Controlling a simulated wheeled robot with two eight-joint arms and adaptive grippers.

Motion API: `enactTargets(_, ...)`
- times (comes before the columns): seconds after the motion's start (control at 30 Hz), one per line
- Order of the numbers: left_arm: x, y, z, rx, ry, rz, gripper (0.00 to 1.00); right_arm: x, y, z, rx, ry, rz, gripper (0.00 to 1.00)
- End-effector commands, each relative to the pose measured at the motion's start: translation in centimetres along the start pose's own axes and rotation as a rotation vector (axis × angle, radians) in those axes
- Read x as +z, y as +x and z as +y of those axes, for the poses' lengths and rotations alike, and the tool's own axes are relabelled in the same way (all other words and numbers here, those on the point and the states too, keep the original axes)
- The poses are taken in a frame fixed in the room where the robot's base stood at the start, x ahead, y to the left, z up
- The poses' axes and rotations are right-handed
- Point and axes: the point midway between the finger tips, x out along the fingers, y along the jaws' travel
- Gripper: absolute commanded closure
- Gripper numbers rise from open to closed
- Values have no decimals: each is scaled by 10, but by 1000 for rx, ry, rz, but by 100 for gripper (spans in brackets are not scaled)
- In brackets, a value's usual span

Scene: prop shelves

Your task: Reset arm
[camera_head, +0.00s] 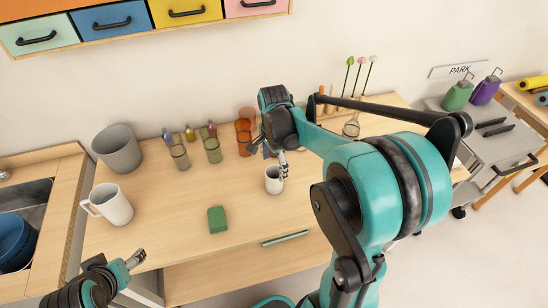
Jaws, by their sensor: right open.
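My right arm reaches across the wooden table (160,220) from the right, and its wrist points down. The right gripper (275,160) is open, with its fingers at a small white cup (273,186). One finger shows at the cup's right rim; whether it touches the cup cannot be told. My left gripper (134,261) is low at the left, over the table's front left part, away from the cup. Its finger opening is too small to judge.
A white mug (108,205), a grey bin (118,150), a green block (217,219), glass jars (212,149) and orange cups (244,136) stand on the table. A sink with a blue bowl (14,243) is at the left. Drawers (110,20) hang above. The table's front middle is mostly clear.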

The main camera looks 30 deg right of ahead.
Motion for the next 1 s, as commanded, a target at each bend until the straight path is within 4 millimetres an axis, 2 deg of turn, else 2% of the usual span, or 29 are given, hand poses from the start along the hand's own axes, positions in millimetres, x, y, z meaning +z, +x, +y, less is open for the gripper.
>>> enactTargets(0.1, 0, 0, 0, 0, 0, 0, 33, 0, -20, 0, 0, 0, 0, 23)
enactTargets(0.2, 0, 0, 0, 0, 0, 0, 33, 0, -31, 0, 0, 0, 0, 23)
enactTargets(0.57, 0, 0, 0, 0, 0, 0, 33, 3, -40, 3, -12, -29, 3, 23)
enactTargets(0.67, 0, 0, 0, 0, 0, 0, 33, 14, -46, 12, -54, -140, 17, 23)
enactTargets(0.77, 0, 0, 0, 0, 0, 0, 33, 31, -55, 28, -129, -340, 51, 23)
enactTargets(1.0, 0, 0, 0, 0, 0, 0, 33, 75, -64, 73, -331, -929, 219, 23)
